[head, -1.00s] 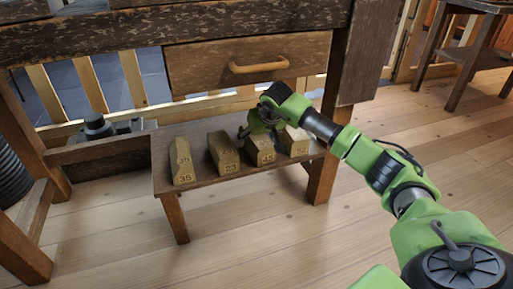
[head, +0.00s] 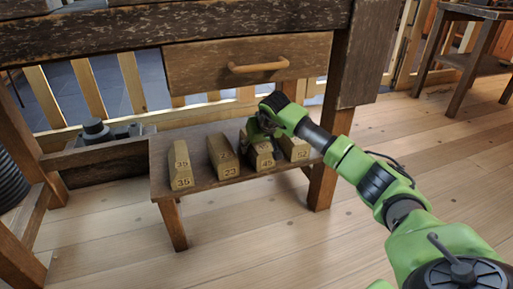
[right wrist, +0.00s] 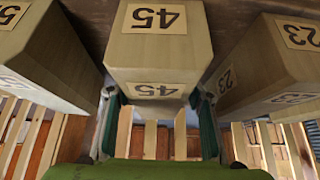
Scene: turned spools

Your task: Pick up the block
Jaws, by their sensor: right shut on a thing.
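Several tan wooden blocks with sloped tops and number labels stand in a row on a low wooden shelf (head: 200,194). The block marked 45 (head: 264,163) is third from the left in the head view. My right gripper (head: 257,133) reaches it from above and behind and is shut on it. In the right wrist view the 45 block (right wrist: 155,60) sits between my two fingers (right wrist: 158,112). It stands upright; I cannot tell whether it is clear of the shelf. My left gripper is not in view.
Block 52 (head: 298,147) stands close on the right of the held block. Block 23 (head: 222,157) and block 35 (head: 180,166) stand to its left. A drawer with a wooden handle (head: 258,67) hangs above the shelf. A table leg (head: 323,186) rises at the right.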

